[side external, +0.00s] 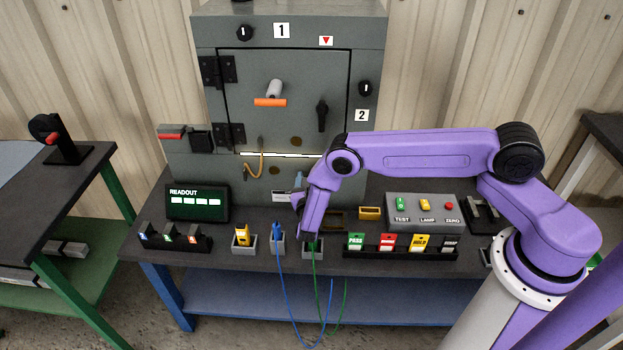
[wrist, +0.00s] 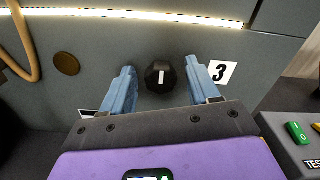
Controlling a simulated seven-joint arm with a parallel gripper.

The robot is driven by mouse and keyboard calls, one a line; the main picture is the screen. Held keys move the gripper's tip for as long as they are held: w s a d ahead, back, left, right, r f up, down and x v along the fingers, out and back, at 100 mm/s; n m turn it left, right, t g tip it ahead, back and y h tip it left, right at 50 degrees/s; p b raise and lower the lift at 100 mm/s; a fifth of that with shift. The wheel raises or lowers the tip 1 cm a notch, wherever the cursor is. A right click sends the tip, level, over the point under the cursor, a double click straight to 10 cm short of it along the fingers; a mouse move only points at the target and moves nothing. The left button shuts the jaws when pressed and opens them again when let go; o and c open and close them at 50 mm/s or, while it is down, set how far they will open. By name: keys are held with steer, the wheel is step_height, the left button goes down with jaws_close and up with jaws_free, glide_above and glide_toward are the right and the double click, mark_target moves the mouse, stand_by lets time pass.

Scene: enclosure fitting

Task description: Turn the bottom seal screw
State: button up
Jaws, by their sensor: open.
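The bottom seal screw (wrist: 160,78) is a black round knob with an upright white mark, beside the label 3 (wrist: 223,71) on the grey panel in the wrist view. My gripper (wrist: 160,67) is open, with one blue finger on each side of the screw in that view. A gap shows between each finger and the screw, and I cannot tell how far the fingertips are from the panel. In the side view my gripper (side external: 300,185) is low at the front of the grey cabinet (side external: 290,75), and the arm hides the bottom screw.
Similar black screws sit by label 1 (side external: 244,32) and label 2 (side external: 365,88). A tan cable (wrist: 22,40) and a brown disc (wrist: 66,63) are left of the gripper. A button box (side external: 420,211) stands to the right. Blue and green cables hang over the bench front.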

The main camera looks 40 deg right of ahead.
steer(key=c, duration=1)
steer(key=shift+c, duration=0.2)
steer(key=shift+s+m, duration=0.15)
steer(key=shift+m, duration=4.15)
steer(key=o, duration=1)
